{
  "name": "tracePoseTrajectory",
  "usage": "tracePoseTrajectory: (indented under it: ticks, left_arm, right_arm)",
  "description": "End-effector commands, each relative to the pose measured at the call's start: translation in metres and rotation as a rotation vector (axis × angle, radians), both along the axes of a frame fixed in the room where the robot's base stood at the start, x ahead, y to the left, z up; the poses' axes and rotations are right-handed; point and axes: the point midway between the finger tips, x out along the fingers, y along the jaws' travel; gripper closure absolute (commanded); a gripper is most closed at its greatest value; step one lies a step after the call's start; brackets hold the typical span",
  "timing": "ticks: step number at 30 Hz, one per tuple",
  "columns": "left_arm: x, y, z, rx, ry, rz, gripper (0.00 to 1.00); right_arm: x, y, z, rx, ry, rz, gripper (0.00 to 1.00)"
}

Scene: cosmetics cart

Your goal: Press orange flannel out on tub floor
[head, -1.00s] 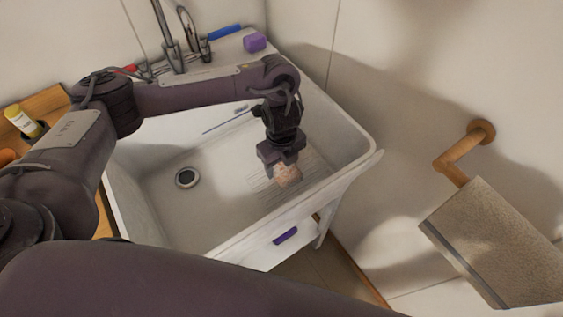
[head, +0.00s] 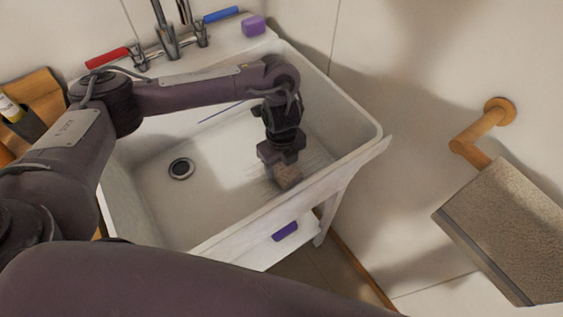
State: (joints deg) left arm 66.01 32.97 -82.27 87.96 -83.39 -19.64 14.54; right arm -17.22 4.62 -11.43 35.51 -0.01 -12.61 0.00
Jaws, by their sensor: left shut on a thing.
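The tub is a white sink (head: 348,104) with a dark round drain (head: 181,169) on the left of its floor. My left gripper (head: 284,168) reaches down into its right front part, over a ribbed patch of floor. My right gripper is out of view.
Taps with a red lever (head: 107,58) and a blue lever (head: 221,14) stand behind the sink, beside a purple block (head: 253,26). A wooden wall bracket (head: 480,130) and a grey-brown towel (head: 510,225) are at right. The sink floor around the drain is clear.

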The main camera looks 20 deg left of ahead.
Motion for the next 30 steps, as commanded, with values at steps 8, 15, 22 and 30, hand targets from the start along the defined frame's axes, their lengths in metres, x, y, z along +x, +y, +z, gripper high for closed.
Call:
tracePoseTrajectory:
  ticks: [8,15,22,30]
  left_arm:
    - [0.000,0.000,-0.001,0.000,0.000,0.000,0.62]
    - [0.000,0.000,-0.005,0.000,0.000,0.000,0.62]
    - [0.000,0.000,-0.008,0.000,0.000,0.000,0.62]
    - [0.000,0.000,-0.012,0.000,0.000,0.000,0.62]
  right_arm:
    - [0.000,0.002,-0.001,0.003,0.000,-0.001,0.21]
    - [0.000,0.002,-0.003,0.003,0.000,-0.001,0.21]
    - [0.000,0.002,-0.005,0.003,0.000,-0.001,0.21]
    - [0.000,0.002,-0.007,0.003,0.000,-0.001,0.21]
